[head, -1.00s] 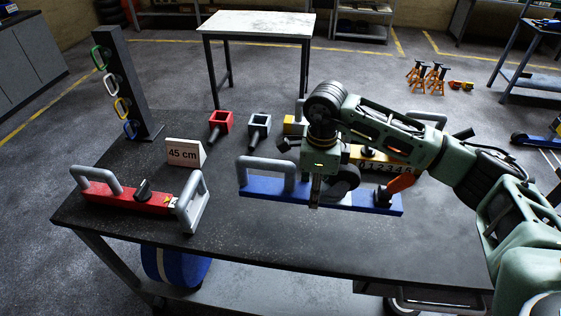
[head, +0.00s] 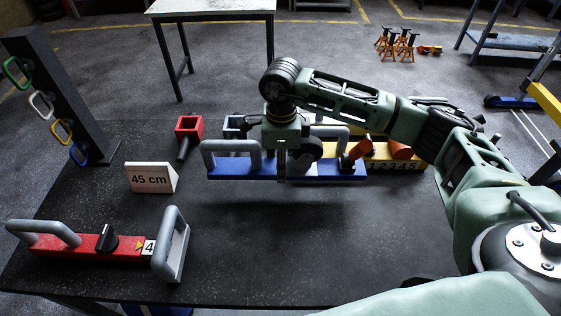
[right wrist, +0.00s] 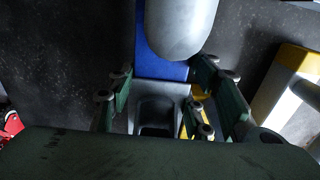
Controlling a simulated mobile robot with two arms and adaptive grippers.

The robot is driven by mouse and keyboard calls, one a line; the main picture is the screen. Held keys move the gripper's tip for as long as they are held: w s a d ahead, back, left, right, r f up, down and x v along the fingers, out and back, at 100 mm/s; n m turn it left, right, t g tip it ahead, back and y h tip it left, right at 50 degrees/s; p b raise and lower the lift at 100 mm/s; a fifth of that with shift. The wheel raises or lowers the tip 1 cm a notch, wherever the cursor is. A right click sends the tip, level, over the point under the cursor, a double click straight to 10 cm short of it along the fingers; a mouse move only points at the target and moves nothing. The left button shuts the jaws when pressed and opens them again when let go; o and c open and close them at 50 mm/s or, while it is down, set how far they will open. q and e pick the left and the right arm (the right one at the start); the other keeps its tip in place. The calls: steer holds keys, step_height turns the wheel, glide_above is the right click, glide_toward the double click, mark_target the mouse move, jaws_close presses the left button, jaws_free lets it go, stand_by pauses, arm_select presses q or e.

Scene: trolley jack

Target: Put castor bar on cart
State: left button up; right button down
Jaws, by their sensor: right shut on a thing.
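The blue bar (head: 235,168) with grey handles is held in my right gripper (head: 283,165). A dark shadow lies on the bench below it, so it appears lifted slightly. The right wrist view also shows the blue bar (right wrist: 148,45) and, between the fingers (right wrist: 160,112), a grey block-like part. A red bar (head: 85,246) with grey handles and a black knob lies at the front left. A yellow bar (head: 405,162) with numbers lies behind and right of the blue one. No label tells which bar is the castor bar. I cannot identify the cart. My left gripper is out of view.
The dark bench top (head: 270,240) is clear in front of the blue bar. A "45 cm" sign (head: 150,178), a red socket piece (head: 188,128) and a post with coloured rings (head: 65,95) stand on it. A white-topped table (head: 205,8) stands behind. Orange stands (head: 398,45) are on the floor.

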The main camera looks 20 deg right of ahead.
mark_target(281, 184)
steer(key=shift+w+f, duration=0.25)
steer(key=shift+f, duration=0.4)
step_height(281, 184, down, 4)
steer(key=shift+s+r+b, duration=0.1)
steer(key=shift+r+b, duration=0.1)
steer(key=shift+b, duration=1)
steer(key=shift+f, duration=0.25)
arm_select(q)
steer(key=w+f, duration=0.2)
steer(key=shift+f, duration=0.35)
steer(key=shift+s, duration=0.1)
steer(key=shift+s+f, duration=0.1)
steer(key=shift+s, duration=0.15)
arm_select(e)
steer(key=c, duration=0.9)
jaws_free()
steer(key=shift+f, duration=0.1)
